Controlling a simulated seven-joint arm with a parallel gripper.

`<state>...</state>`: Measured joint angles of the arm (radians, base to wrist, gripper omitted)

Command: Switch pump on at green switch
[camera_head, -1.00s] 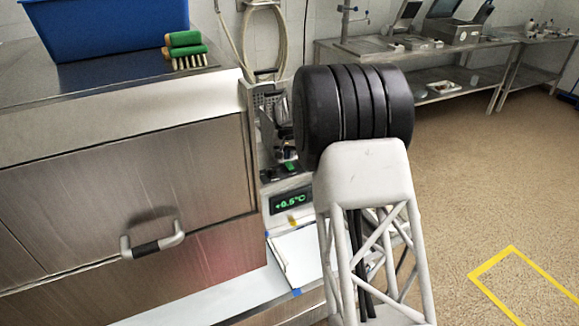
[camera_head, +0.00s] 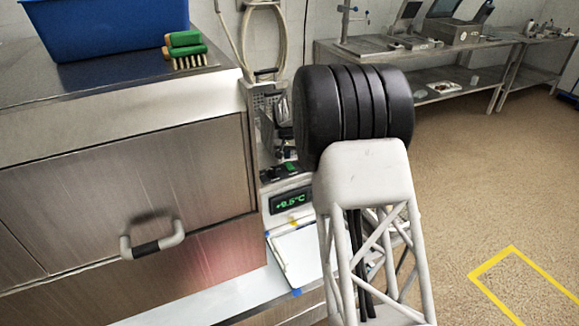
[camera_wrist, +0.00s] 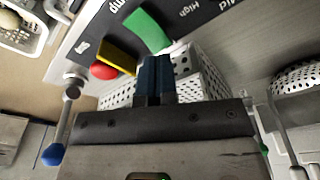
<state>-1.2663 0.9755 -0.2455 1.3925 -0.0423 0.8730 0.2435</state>
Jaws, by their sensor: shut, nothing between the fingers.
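The green switch (camera_wrist: 148,30) shows in the wrist view on a dark panel, beside a label that is partly cut off and ends in "mp". My gripper (camera_wrist: 157,62) is shut and empty, its dark blue fingertips together just below the green switch in the picture. I cannot tell whether they touch the panel. In the head view, my arm hides most of the gripper and the panel; a small green part (camera_head: 290,168) shows just above the lit temperature display (camera_head: 291,200).
A yellow piece (camera_wrist: 117,57) and a red button (camera_wrist: 103,71) sit left of my fingertips. White perforated baskets (camera_wrist: 200,78) lie behind them. A blue-tipped lever (camera_wrist: 52,155) is at lower left. In the head view, a steel cabinet (camera_head: 130,190) carries a blue bin (camera_head: 105,28) and a brush (camera_head: 186,50).

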